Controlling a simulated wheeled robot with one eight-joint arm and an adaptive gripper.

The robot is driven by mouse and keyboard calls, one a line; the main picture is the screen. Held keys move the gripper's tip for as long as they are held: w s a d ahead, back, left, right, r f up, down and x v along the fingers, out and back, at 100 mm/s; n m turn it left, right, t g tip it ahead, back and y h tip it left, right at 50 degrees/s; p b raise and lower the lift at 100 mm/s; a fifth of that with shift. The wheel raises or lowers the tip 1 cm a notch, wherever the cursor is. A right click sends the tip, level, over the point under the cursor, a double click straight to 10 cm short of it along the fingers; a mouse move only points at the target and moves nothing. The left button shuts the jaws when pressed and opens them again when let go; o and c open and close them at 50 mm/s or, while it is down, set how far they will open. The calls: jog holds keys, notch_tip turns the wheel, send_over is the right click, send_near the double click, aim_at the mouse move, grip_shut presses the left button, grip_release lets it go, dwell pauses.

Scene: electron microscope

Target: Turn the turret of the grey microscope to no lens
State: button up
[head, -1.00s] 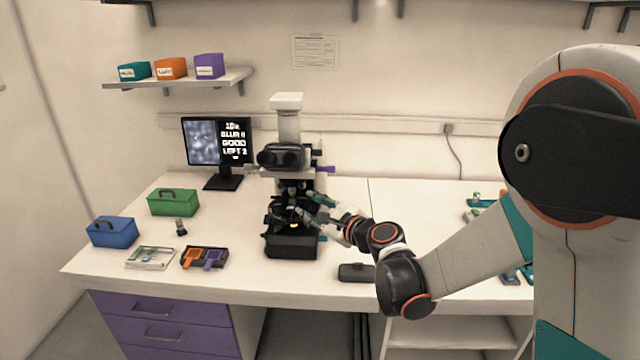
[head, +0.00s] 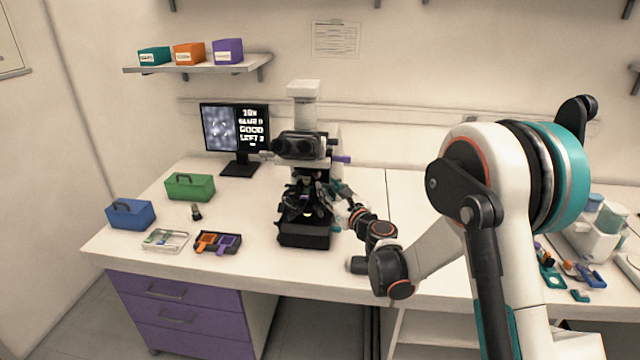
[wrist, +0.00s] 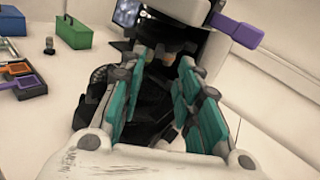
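The microscope (head: 302,112) stands on the bench, with a pale grey column, black eyepieces (head: 299,146) and a black base (head: 303,234). Its turret (head: 305,177) sits under the head, small and dark; which position faces down cannot be made out. My gripper (head: 335,192) is at the right side of the turret and stage. In the wrist view the teal fingers of my gripper (wrist: 158,88) are spread apart. Dark microscope parts and a pale lens barrel (wrist: 168,60) show between and beyond them. Contact cannot be told.
A monitor (head: 235,132) behind left shows "10x", "GOOD" and "LEFT 2". Left on the bench are a green box (head: 190,187), a blue box (head: 130,214), a small objective (head: 196,212) and a tray (head: 218,243). A purple knob (wrist: 236,30) juts from the microscope.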

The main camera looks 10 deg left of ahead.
aim_at(317, 177)
jog(key=b+x, duration=0.1)
jog(key=x, duration=0.5)
jog(key=shift+w+a, duration=0.2)
jog(key=shift+w, duration=0.1)
grip_shut()
